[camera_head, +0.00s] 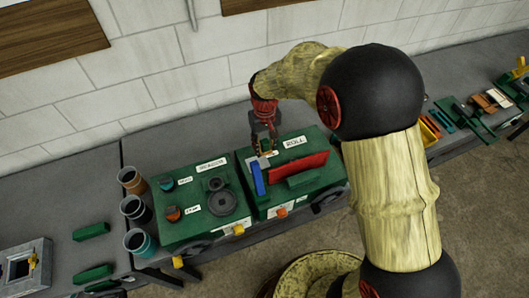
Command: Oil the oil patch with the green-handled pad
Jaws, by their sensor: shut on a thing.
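My gripper (264,138) points down over the back left part of the green machine labelled ROLL (325,193). It is shut on a small pad-like thing (266,149), tan where it shows. The fingers hide most of it, and I cannot make out a green handle. Just below it is a small pale grey patch (263,161) on the machine's top, which may be the oil patch. I cannot tell whether the pad touches the top.
A blue bar (257,179) and a red bar (298,171) stand on the ROLL machine. Left of it is a green machine labelled BEADER (203,228), then several cups (139,210). Tools and bins (440,122) lie at right. A white block wall (150,75) stands behind.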

